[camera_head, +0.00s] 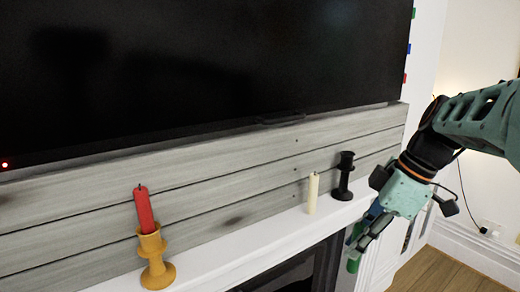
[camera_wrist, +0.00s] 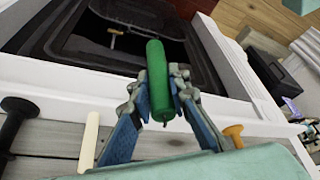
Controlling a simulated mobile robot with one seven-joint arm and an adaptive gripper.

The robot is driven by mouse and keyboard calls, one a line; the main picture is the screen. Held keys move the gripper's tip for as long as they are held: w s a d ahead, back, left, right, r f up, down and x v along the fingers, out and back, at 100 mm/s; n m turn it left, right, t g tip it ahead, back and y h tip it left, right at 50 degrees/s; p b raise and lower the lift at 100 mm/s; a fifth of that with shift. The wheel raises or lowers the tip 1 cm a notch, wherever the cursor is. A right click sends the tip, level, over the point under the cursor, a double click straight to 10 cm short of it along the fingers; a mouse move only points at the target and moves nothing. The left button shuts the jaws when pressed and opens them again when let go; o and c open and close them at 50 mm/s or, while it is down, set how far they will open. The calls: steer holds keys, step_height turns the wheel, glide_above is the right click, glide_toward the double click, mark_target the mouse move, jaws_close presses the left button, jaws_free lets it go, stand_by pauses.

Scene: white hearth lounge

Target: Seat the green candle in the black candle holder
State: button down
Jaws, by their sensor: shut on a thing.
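The green candle (camera_wrist: 157,75) is between the fingers of my gripper (camera_wrist: 158,93) in the wrist view, its wick end pointing toward the wall side of the picture. In the head view my gripper (camera_head: 362,236) hangs in front of the mantel, right of and below the black candle holder, with a bit of the green candle (camera_head: 353,264) showing beneath. The black candle holder (camera_head: 344,178) stands upright and empty-looking on the mantel. It also shows at the left edge of the wrist view (camera_wrist: 12,122). The candle is apart from it.
A cream candle (camera_head: 312,194) stands on the white mantel (camera_head: 222,258) just left of the black holder. A red candle (camera_head: 144,210) sits in an orange holder (camera_head: 156,262) farther left. A large black screen (camera_head: 200,70) hangs above. The fireplace opening (camera_wrist: 85,35) lies below the mantel.

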steer(key=w+a+f+m+t+h+p, duration=0.1)
steer(key=w+a+f+m+h+p, duration=0.1)
steer(key=w+f+m+p, duration=0.2)
steer(key=w+a+f+m+t+h+p, duration=0.2)
steer(key=w+a+f+m+p, duration=0.1)
steer(key=m, duration=0.7)
steer(key=shift+w+a+p+x, duration=0.3)
steer(key=shift+p+x, duration=0.3)
steer(key=shift+x, duration=1.35)
